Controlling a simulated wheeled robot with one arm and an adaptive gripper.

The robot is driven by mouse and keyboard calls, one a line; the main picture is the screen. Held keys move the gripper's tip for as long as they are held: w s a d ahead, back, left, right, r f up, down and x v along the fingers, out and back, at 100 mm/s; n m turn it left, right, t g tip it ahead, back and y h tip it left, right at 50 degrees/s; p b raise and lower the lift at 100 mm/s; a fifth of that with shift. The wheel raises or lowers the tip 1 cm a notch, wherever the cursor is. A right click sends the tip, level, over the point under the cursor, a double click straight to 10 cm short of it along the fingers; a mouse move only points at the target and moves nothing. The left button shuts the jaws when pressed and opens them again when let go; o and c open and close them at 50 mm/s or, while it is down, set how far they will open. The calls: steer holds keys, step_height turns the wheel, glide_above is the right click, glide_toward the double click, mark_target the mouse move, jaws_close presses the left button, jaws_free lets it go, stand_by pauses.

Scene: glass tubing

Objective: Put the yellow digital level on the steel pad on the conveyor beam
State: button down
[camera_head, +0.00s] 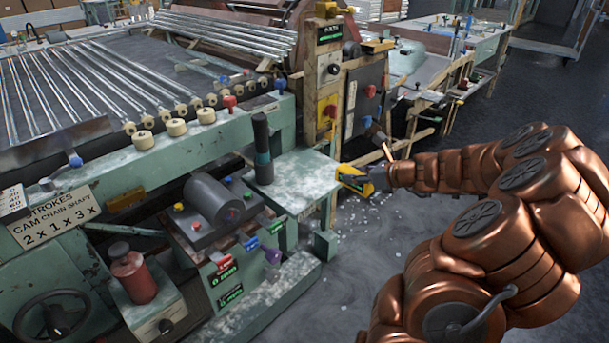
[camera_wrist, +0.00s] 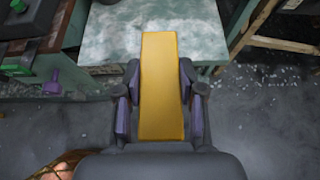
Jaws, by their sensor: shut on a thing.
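The yellow digital level (camera_head: 354,179) is in my gripper (camera_head: 378,180), at the right edge of a pale worn shelf (camera_head: 300,178). In the wrist view the level (camera_wrist: 162,90) shows as a long yellow face between the two fingers of my gripper (camera_wrist: 160,105), which is shut on it. Its far end overlaps the pale shelf (camera_wrist: 112,40) in that view; I cannot tell whether they touch. The green conveyor beam (camera_head: 100,178) runs along the left, below cream knobs. I cannot clearly make out the steel pad on it.
A dark upright cylinder (camera_head: 262,150) stands on the shelf. A grey motor-like cylinder (camera_head: 213,200) and coloured tags lie left of it. A control post (camera_head: 325,85) rises behind. A red canister (camera_head: 133,277) stands front left. Open floor (camera_head: 350,270) lies in front of the shelf.

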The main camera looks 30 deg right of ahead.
mark_target(338, 167)
steer(key=w+a, duration=0.1)
steer(key=w, duration=0.4)
steer(key=w+a+f, duration=0.1)
steer(key=w+a, duration=0.1)
steer(key=w, duration=0.3)
steer(key=w+a+b, duration=0.1)
steer(key=w, duration=0.4)
steer(key=shift+a+f, duration=0.15)
steer(key=shift+f, duration=0.1)
steer(key=shift+f+b, duration=0.65)
steer(key=shift+f, duration=1.05)
steer(key=shift+f, duration=0.1)
steer(key=c, duration=0.7)
jaws_free()
steer(key=shift+p+v, duration=0.85)
steer(key=shift+v, duration=5.2)
steer(key=shift+a, duration=0.1)
